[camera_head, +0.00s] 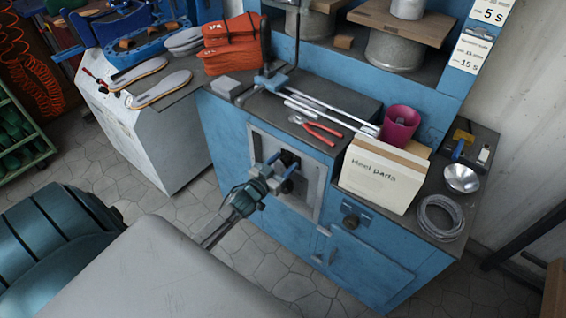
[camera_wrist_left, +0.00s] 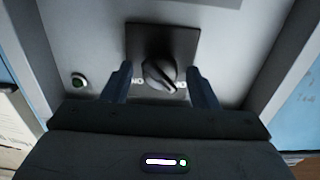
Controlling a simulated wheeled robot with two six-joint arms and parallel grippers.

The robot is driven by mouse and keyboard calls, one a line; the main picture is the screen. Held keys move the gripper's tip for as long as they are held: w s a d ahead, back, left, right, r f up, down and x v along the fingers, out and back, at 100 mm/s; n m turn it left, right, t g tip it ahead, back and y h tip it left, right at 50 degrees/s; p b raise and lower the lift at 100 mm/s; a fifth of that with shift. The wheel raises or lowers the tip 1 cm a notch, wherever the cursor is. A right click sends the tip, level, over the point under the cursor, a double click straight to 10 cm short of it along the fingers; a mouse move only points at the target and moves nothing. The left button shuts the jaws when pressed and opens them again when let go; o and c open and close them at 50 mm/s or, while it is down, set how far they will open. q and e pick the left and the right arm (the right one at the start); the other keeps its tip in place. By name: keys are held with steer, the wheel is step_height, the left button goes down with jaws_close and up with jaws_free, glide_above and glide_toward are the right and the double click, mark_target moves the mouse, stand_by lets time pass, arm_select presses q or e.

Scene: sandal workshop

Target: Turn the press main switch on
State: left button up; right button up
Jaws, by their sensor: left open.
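The press main switch (camera_wrist_left: 160,74) is a dark rotary knob on a black square plate in the left wrist view. White lettering shows on both sides of the knob, partly covered by my fingers. The knob's pointer is tilted, slanting to the lower right. In the head view the switch (camera_head: 289,160) sits on a grey panel on the front of the blue press cabinet. My left gripper (camera_head: 279,172) is in front of it, also in the left wrist view (camera_wrist_left: 160,88), with its fingers open on either side of the knob. I cannot tell whether they touch it. My right gripper does not show.
A small round green button (camera_wrist_left: 79,81) is on the same panel. On the cabinet top are red pliers (camera_head: 318,130), a "Heel pads" box (camera_head: 380,178), a magenta cup (camera_head: 400,125) and a metal bowl (camera_head: 461,178). The tiled floor in front is open.

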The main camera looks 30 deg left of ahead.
arm_select(q)
steer(key=c, duration=0.9)
